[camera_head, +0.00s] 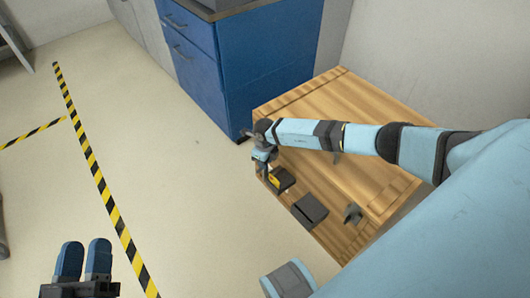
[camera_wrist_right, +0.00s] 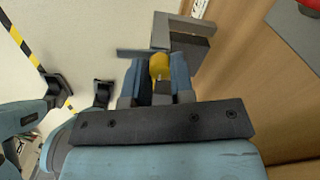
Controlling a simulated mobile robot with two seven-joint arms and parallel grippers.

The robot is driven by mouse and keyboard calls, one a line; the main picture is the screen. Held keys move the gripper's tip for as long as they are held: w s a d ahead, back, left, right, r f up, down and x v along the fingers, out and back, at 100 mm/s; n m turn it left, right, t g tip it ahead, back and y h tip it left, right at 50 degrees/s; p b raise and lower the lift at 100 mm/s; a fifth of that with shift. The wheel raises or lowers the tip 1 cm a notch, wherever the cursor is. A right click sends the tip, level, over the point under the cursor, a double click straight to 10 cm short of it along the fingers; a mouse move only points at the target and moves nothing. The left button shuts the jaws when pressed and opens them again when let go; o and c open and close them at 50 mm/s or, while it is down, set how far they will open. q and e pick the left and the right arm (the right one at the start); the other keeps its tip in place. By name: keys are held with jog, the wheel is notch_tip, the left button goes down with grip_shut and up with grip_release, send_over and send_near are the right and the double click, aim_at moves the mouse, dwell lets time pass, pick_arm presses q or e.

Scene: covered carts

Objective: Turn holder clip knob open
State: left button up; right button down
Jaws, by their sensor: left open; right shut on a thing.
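The yellow knob (camera_wrist_right: 159,66) sits between the two blue fingers of my right gripper (camera_wrist_right: 158,72), which is shut on it. The grey and dark holder clip (camera_wrist_right: 183,38) is just beyond the fingertips in the right wrist view. In the head view, my right gripper (camera_head: 263,160) is at the left edge of the wooden cart, beside a dark block with a yellow part (camera_head: 281,180). The fingers partly hide the knob, and its turn angle cannot be told. My left gripper (camera_head: 83,260) is open and empty at the lower left, over the floor.
The wooden cart top (camera_head: 365,110) also bears a dark flat block (camera_head: 309,210) and a small grey fixture (camera_head: 352,213). A blue cabinet (camera_head: 265,60) stands behind the cart.

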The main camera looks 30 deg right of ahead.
jog(key=c, duration=1)
grip_release()
notch_tip(320, 180, up, 3)
jog(key=shift+w+r+p, duration=0.1)
jog(key=shift+p, duration=0.6)
jog(key=shift+d+r+p, duration=0.1)
jog(key=shift+r+p, duration=0.25)
jog(key=shift+r, duration=0.5)
pick_arm(q)
notch_tip(320, 180, down, 6)
jog(key=a+g+y+p, duration=0.2)
jog(key=y, duration=0.1)
jog(key=shift+a+r+g, duration=0.2)
jog(key=shift+g, duration=0.1)
pick_arm(e)
notch_tip(320, 180, up, 9)
pick_arm(q)
jog(key=shift+r, duration=0.1)
